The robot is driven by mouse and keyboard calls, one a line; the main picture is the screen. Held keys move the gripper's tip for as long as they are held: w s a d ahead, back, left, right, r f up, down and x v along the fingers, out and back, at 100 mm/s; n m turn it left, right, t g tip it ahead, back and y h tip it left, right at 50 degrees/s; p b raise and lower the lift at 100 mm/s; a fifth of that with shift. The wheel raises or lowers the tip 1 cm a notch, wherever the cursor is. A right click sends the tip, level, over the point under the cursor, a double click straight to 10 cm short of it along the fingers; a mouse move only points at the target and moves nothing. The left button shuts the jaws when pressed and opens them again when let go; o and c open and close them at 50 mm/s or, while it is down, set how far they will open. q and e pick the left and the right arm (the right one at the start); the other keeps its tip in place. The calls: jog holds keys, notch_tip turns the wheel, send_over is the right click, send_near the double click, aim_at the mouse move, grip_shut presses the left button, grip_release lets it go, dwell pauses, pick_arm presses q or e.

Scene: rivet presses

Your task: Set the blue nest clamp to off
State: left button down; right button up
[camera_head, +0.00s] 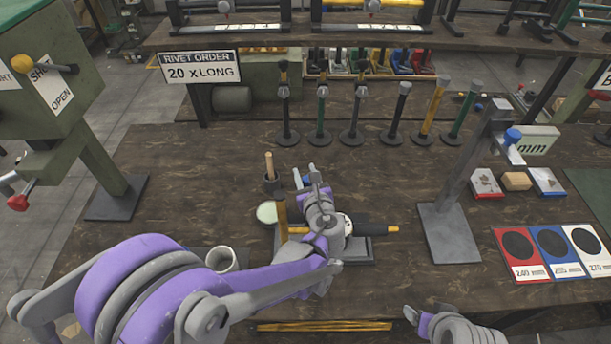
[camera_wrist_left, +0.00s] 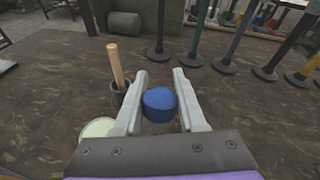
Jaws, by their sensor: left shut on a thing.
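The blue nest clamp shows as a round blue knob (camera_wrist_left: 160,103) in the left wrist view, between the two fingers of my left gripper (camera_wrist_left: 160,95). The fingers are shut on its sides. In the head view my left gripper (camera_head: 313,178) is over the middle of the bench, and its wrist hides most of the small press (camera_head: 364,249) below it. The clamp's on or off marking cannot be read. My right gripper (camera_head: 412,316) shows only in part at the bottom edge, away from the press. Its opening cannot be told.
A dark cup with a wooden handle (camera_wrist_left: 117,66) and a pale round dish (camera_wrist_left: 97,128) stand left of the fingers. Several upright tools stand behind. A grey post (camera_head: 452,190) with a blue knob (camera_head: 512,136) stands right. Red, blue and white cards (camera_head: 563,268) lie front right.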

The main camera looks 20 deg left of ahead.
pick_arm(q)
jog(key=w+a+f+m+g+h+b, duration=0.1)
jog(key=w+f+g+h+b, duration=0.1)
jog(key=w+f+g, duration=0.4)
jog(key=shift+w+a+f+g+h+b, duration=0.25)
jog(key=shift+a+g+h+b, duration=0.2)
jog(key=shift+g, duration=0.25)
jog(key=shift+s+f, duration=0.1)
jog(key=shift+c, duration=2.4)
grip_release()
jog(key=v, duration=1.1)
